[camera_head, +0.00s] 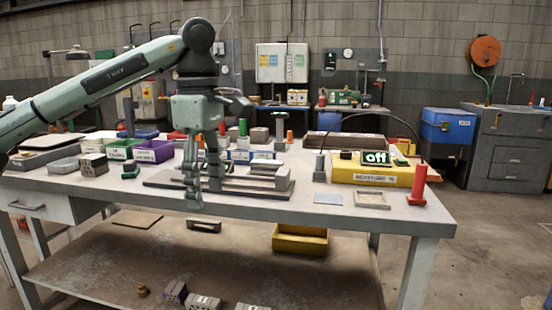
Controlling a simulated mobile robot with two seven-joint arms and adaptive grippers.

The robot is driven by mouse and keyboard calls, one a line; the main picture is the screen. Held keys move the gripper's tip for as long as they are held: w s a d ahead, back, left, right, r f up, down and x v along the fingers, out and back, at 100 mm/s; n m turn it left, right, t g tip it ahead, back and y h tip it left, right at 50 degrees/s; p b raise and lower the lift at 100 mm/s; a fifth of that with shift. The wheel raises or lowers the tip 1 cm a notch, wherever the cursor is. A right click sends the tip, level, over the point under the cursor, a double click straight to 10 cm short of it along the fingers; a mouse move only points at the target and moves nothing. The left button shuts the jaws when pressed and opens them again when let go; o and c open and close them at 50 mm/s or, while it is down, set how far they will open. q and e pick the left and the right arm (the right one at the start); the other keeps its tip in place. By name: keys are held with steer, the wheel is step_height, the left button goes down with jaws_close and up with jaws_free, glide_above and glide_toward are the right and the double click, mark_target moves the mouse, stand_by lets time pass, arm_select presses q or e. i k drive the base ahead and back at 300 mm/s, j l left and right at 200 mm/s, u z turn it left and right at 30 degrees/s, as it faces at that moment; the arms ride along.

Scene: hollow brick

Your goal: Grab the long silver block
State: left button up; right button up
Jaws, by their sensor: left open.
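A long silver-grey block (262,183) lies on a dark flat base plate (160,182) near the middle of the workbench. More grey metal pieces sit at its right end, and I cannot tell where one piece stops and another starts. My left gripper (193,190) hangs fingers down over the left part of the plate, to the left of the block's visible part. It is open and nothing shows between its fingers. The gripper and wrist hide part of the plate and what stands behind. My right gripper is not in view.
A yellow box (345,171) with a display stands at the right, with a red cylinder (418,186) beside it. Green (118,153) and purple (155,154) bins and a hollow grey brick (93,165) are at the left. The bench's front edge (300,217) is mostly clear.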

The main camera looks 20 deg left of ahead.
mark_target(267, 167)
steer(key=i, duration=1.3)
